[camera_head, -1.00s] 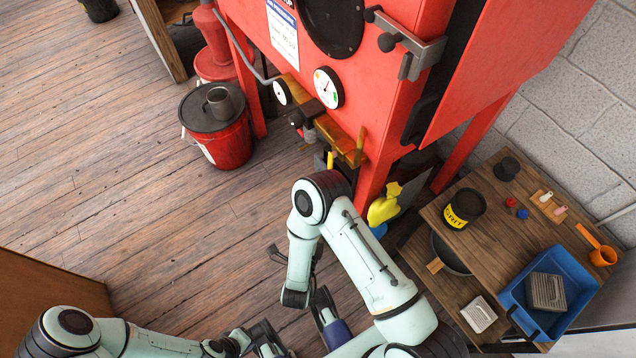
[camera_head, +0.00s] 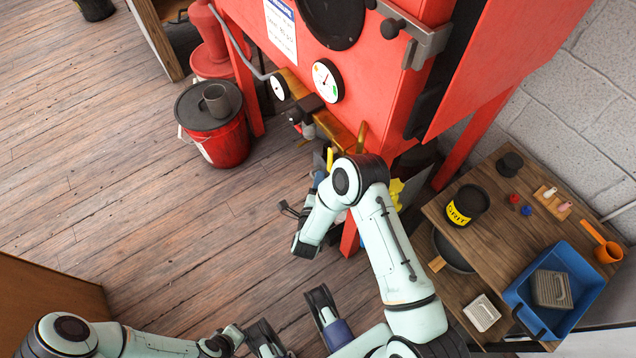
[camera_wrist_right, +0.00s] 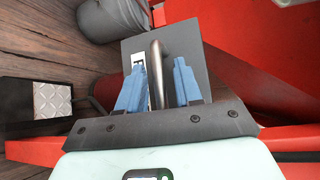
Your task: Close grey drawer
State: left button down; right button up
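In the right wrist view, a flat grey panel (camera_wrist_right: 215,65) with a small white label stands ahead; it looks like the drawer's front. A dark metal bar handle (camera_wrist_right: 157,72) stands out from it. My right gripper (camera_wrist_right: 158,86) has its two blue fingers apart, one on each side of the bar, with gaps visible. In the head view my right gripper (camera_head: 318,180) is mostly hidden by its own arm, below the red cabinet; the drawer is hidden there too. My left gripper (camera_head: 266,338) is low at the bottom edge, and its fingers are unclear.
The red cabinet (camera_head: 390,100) stands over the right gripper. A red bucket (camera_head: 228,148) with a black lid stands to the left. A wooden table (camera_head: 490,235) at right carries a black grit tin (camera_head: 467,204) and a blue tray (camera_head: 590,272). The wooden floor (camera_head: 120,200) at left is clear.

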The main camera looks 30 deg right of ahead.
grip_shut()
pick_arm(q)
jog(key=shift+w+a, duration=0.1)
pick_arm(e)
jog(key=shift+w+d, duration=0.2)
jog(key=shift+d, duration=1.65)
grip_release()
jog(key=shift+d, duration=0.1)
